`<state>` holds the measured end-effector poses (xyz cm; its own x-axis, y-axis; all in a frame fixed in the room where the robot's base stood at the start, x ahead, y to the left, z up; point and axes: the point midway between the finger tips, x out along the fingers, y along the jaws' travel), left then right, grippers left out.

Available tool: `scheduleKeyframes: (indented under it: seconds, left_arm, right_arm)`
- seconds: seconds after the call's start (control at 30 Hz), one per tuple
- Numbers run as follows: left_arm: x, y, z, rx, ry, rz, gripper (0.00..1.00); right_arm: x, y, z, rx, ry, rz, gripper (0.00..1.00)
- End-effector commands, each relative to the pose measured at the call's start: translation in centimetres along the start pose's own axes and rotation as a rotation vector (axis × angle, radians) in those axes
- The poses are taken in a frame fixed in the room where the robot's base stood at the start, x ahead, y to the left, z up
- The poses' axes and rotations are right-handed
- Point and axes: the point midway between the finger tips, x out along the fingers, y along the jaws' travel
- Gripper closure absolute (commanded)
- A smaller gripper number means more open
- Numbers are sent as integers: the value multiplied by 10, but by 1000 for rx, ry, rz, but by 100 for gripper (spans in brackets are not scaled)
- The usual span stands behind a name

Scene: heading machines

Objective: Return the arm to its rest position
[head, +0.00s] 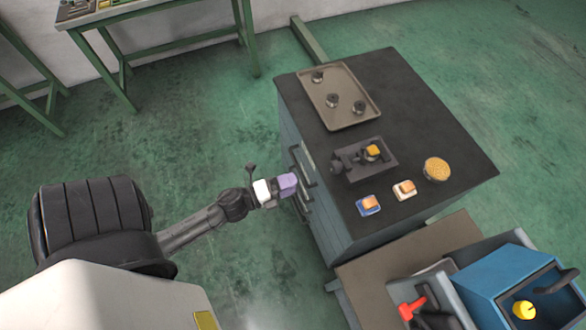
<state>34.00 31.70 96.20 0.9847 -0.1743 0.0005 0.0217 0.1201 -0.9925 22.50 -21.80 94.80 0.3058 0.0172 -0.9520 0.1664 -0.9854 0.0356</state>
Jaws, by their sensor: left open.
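My left arm comes in from the lower left and reaches toward the cabinet's left side. My left gripper (287,185) is at its end, with white and purple parts, beside the drawer handles and below the level of the cabinet top. It is small in view, and I see nothing held in it. The gap between its fingers is hard to make out. Whether it touches the cabinet front cannot be told. My right gripper is not in view.
A dark-topped cabinet (425,105) carries a tray (336,84) with several dark round parts, a small fixture (352,164), two small blocks (368,205) (404,190) and a round yellow-filled dish (437,168). A blue machine (515,280) stands at lower right. Green floor (190,130) is open around my arm.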

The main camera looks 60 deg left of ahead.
Motion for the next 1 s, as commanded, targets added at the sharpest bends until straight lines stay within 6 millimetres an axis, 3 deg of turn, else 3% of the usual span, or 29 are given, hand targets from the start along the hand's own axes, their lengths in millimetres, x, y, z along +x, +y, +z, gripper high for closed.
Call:
scheduleKeyframes:
  seconds: [0.47,0.63,0.8,0.9,1.0]
  left_arm:
    - [0,3,4,-60,-22,15,31]
    - [-6,27,37,-225,-248,141,31]
    - [-28,49,72,-494,-580,270,31]
    - [-43,58,77,-662,-757,343,31]
    - [-60,65,68,-831,-912,431,31]
  right_arm:
    - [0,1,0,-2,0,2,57]
    - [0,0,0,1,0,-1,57]
    - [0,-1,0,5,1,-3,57]
    - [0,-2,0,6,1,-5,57]
    - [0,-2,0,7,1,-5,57]
